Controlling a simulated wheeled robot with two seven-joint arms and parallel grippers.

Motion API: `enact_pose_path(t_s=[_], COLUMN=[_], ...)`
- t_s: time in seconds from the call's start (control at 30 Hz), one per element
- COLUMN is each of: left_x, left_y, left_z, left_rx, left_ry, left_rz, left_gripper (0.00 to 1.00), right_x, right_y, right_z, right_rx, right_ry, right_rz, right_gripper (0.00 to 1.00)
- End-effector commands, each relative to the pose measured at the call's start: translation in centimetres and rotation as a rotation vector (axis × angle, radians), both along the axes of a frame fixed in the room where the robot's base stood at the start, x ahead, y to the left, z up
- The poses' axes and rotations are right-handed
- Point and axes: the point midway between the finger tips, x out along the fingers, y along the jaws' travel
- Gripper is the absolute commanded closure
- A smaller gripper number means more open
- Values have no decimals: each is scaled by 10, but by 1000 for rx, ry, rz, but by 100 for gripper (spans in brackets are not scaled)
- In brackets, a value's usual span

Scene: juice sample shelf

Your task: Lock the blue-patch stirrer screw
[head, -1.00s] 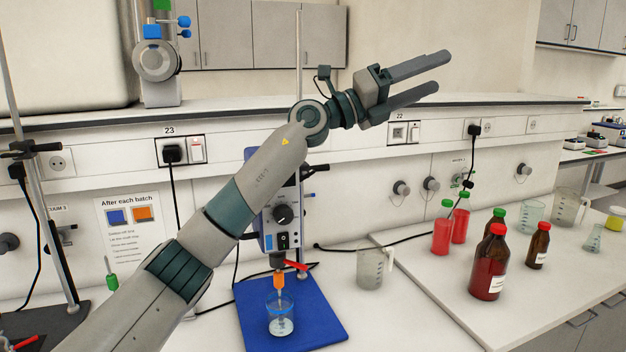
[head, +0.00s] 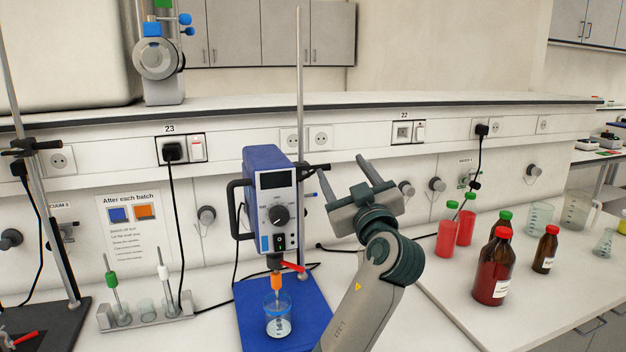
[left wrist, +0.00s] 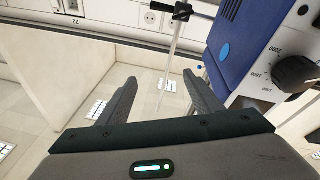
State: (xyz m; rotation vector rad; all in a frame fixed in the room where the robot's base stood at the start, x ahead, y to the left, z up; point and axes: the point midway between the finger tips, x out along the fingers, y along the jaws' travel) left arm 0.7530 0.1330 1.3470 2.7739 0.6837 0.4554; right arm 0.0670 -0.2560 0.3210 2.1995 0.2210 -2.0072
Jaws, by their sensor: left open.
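The blue stirrer (head: 264,165) hangs on a thin upright rod (head: 300,85), with a dial and a blue patch (head: 264,243) low on its front. A dark clamp piece (head: 320,166) sticks out to its right by the rod; the clamp also shows at the top of the left wrist view (left wrist: 180,9). A small blue-tipped part (left wrist: 201,69) shows beside the stirrer there; I cannot tell whether it is the screw. My left gripper (head: 341,165) is open and empty, just right of the stirrer. The fingers are apart in the left wrist view (left wrist: 160,78). My right gripper is out of view.
A beaker (head: 279,322) stands under the orange chuck (head: 276,283) on a blue base (head: 312,308). Red-filled bottles (head: 496,270) and glassware stand to the right. A rack (head: 148,319) with two stirring rods stands left. A shelf edge runs behind.

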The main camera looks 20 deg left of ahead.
Motion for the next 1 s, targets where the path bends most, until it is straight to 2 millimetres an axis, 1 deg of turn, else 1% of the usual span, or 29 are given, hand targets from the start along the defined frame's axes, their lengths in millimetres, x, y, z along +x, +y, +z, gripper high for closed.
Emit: enact_pose_path(t_s=[0.03,0.1,0.2,0.27,0.37,0.73,0.87,1.0], left_x=[-5,-12,-18,-20,-21,-18,-11,2], left_y=[4,9,13,14,14,16,20,30], left_z=[-21,-42,-61,-67,-69,-68,-67,-65], left_rx=[-78,-161,-232,-255,-264,-259,-257,-254], left_ry=[38,76,109,120,124,123,124,124], left_rz=[10,27,44,51,53,53,53,55], left_gripper=[41,41,41,41,41,41,41,41], right_x=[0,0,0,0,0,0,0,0], right_y=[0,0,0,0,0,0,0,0], right_z=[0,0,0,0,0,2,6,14], right_rx=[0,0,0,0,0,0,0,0], right_ry=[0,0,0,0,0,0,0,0], right_rz=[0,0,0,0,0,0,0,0], right_gripper=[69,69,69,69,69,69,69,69])
